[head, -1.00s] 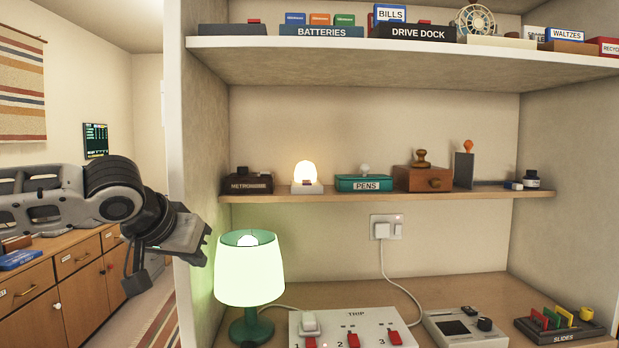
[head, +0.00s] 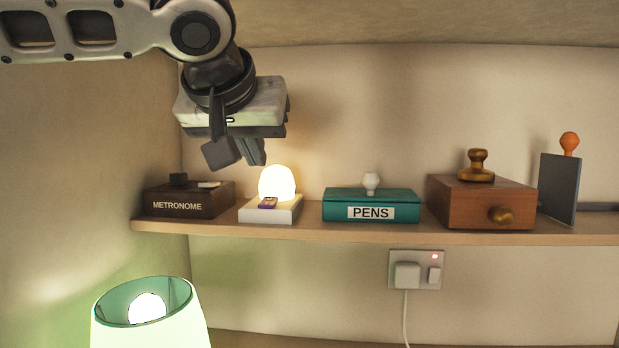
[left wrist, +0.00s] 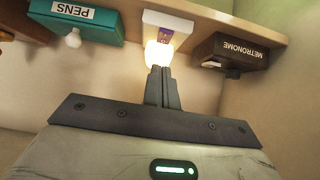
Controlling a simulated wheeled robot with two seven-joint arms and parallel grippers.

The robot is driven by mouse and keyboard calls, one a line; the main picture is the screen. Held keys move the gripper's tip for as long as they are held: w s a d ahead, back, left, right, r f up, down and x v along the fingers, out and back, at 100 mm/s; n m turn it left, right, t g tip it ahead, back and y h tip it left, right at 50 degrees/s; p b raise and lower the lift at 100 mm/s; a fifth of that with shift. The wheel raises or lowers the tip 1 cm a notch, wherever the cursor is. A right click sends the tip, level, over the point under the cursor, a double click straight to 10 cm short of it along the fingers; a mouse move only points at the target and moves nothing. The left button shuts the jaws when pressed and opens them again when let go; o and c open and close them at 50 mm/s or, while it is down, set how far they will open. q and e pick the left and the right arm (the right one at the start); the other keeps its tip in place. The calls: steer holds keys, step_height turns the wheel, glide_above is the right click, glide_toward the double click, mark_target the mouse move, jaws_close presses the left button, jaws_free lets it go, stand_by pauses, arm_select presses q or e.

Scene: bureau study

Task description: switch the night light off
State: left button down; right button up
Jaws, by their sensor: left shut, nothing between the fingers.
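The night light (head: 277,184) stands on the middle shelf, a glowing rounded dome on a white base (head: 284,212). A small purplish switch (head: 268,202) sits on the base in front of the dome. My left gripper (head: 252,160) is shut and empty, pointing down just above and slightly left of the dome. In the left wrist view, upside down, the closed fingers (left wrist: 160,72) overlap part of the lit dome (left wrist: 153,54). The switch (left wrist: 166,46) shows beyond the dome there. I cannot tell whether fingers and dome touch. My right gripper is out of view.
On the shelf, a dark metronome box (head: 190,203) stands left of the night light and a teal pens box (head: 398,199) right of it. A wooden box (head: 465,205) is farther right. A lit green lamp (head: 190,325) stands below. A wall socket (head: 434,258) has a plug.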

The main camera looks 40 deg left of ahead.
mark_target(265, 203)
arm_select(q)
steer(key=x, duration=0.9)
steer(key=shift+s+a+f, duration=0.1)
steer(key=shift+s+a, duration=0.1)
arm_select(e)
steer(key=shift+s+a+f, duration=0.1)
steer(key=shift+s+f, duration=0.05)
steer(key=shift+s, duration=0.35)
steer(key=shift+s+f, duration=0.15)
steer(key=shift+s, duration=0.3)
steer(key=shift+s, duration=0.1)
